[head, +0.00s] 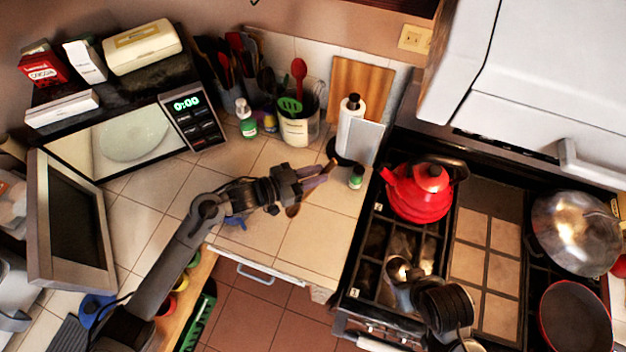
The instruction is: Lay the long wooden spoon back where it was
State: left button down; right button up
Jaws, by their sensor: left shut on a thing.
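My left gripper (313,180) is shut on the long wooden spoon and holds it over the tiled counter, to the right of the middle. The spoon shows only in part: a brown rounded end (293,210) sticks out below the fingers, and the fingers hide much of the rest. I cannot tell whether the spoon touches the counter. My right gripper (398,272) is over the left part of the stove, pointing away from me. Its fingers are too small and dark to tell open from shut.
A red kettle (418,195) sits on the stove (480,210). A microwave (125,140) with its door open is at left. The front counter (315,240) is clear.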

pick_arm(q)
jog(key=shift+w+a+f, duration=0.1)
jog(key=shift+a+f, duration=0.1)
jog(key=shift+f, duration=0.05)
notch_tip(320, 180, down, 4)
jog(key=shift+r, duration=0.2)
jog(key=shift+f, duration=0.1)
jog(key=shift+f, duration=0.15)
jog(key=c, duration=1)
grip_release()
